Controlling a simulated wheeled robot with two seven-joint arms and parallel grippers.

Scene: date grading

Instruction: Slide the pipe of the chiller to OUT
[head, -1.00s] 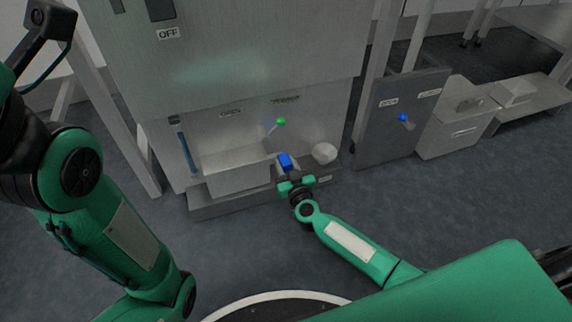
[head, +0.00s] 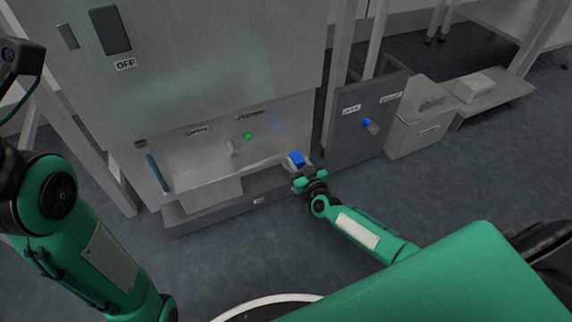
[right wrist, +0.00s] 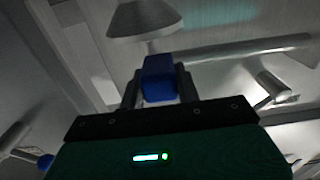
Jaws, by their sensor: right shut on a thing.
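The chiller (head: 215,70) is the tall grey steel cabinet, with an open bay at its foot. My right gripper (head: 299,168) is at the bay's right end, shut on a blue block (head: 297,159), the grip of the chiller's pipe. In the right wrist view the blue block (right wrist: 159,78) sits between both fingers (right wrist: 158,90). A grey bar (right wrist: 235,50) runs behind it. One small label (head: 258,200) on the base ledge is too small to read. The right end of the ledge is hidden by my gripper.
A green knob (head: 247,136) sits on the bay's back wall, a blue handle (head: 151,170) at its left. A dark panel with a blue knob (head: 367,123) stands to the right. Grey boxes (head: 420,128) lie beyond it. The floor in front is clear.

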